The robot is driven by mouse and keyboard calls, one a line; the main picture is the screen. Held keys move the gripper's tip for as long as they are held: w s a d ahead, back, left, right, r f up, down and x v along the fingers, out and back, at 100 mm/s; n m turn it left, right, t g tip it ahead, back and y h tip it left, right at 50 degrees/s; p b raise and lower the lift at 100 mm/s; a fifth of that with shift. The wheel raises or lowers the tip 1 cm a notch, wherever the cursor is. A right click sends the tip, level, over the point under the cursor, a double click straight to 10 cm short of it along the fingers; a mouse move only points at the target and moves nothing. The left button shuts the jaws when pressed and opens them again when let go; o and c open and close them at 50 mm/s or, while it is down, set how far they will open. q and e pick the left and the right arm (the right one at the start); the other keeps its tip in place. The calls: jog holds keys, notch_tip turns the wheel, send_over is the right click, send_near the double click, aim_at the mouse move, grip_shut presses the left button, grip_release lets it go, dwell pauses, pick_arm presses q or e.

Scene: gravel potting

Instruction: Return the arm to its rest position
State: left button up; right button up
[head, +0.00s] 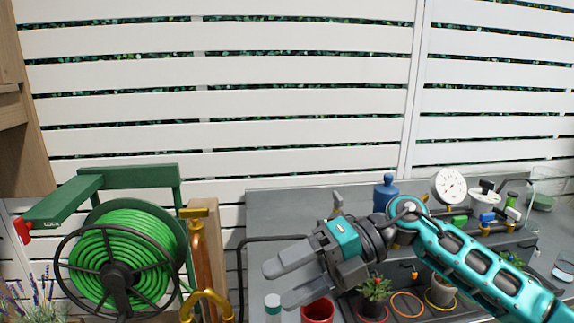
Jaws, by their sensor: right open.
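My right gripper (287,281) is in the head view, on an arm that comes in from the lower right. Its two grey fingers are apart and point left, with nothing between them. It is raised in front of the grey workbench (285,205). A red pot (318,312) shows partly just below the gripper. A potted plant (375,288) and a pale pot (442,291) stand to the right of it, below the arm. My left gripper is not in view.
A green hose reel (122,255) stands on the left beside a brass tap (197,235). A pressure gauge (450,186), a blue bottle (386,192) and pipe fittings stand at the bench's back right. A white slatted fence (300,105) closes the back.

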jog(key=w+d+f+m+t+h+p, duration=0.15)
jog(key=d+f+m+t, duration=0.4)
jog(key=m+t, duration=0.75)
jog(key=s+d+f+m+t+h, duration=0.1)
jog(key=d+f+m+t+h, duration=0.2)
jog(key=f+m+t, duration=1)
jog(key=s+d+f+m+g+h, duration=0.7)
jog(key=s+f+m+g, duration=0.4)
jog(key=s, duration=0.2)
jog(key=shift+s+d, duration=0.15)
jog(key=shift+d, duration=0.7)
jog(key=shift+m, duration=0.3)
